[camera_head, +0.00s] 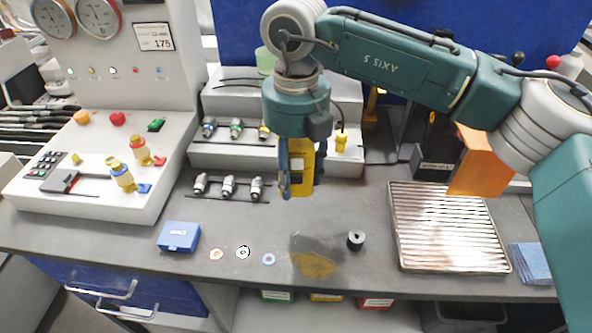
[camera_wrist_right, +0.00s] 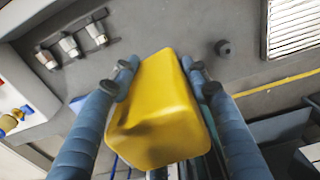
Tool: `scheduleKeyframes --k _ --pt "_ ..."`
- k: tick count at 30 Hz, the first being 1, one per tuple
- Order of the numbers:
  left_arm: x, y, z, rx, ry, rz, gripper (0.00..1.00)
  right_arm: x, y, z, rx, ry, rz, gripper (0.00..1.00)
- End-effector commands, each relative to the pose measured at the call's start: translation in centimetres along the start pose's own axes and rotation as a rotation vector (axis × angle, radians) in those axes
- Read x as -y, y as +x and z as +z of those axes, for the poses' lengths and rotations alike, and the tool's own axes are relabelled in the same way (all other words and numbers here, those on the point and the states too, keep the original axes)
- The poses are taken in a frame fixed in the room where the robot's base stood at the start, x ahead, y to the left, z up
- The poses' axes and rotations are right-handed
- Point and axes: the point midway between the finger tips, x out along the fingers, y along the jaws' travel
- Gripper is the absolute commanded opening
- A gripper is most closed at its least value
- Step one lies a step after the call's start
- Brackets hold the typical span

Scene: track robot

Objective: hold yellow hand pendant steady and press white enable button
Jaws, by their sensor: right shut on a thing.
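The yellow hand pendant (camera_head: 302,180) is upright above the grey bench in the head view. A small pale patch shows on its face; I cannot tell whether it is the white enable button. In the right wrist view the pendant (camera_wrist_right: 155,105) fills the space between two blue fingers. My right gripper (camera_head: 300,168) points down and is shut on it; the gripper also shows in the wrist view (camera_wrist_right: 163,85). My left gripper is not in view.
A blue box (camera_head: 179,237), several washers and a black knob (camera_head: 356,240) lie on the bench in front. A ribbed tray (camera_head: 447,228) is at right, a control panel (camera_head: 105,165) at left. Connectors on a stepped stand (camera_head: 220,155) are behind. The front middle has free room.

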Motion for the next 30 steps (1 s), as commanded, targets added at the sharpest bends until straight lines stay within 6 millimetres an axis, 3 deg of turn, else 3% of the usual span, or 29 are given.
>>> scheduleKeyframes --k 13,20,30 --pt "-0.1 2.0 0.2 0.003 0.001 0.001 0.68 0.0 2.5 0.0 0.000 0.000 0.001 0.12" --pt "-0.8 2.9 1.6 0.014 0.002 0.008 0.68 0.0 3.7 0.0 0.000 0.000 0.001 0.12" --pt "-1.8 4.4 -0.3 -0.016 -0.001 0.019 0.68 0.0 5.4 0.0 0.000 0.000 0.001 0.12"
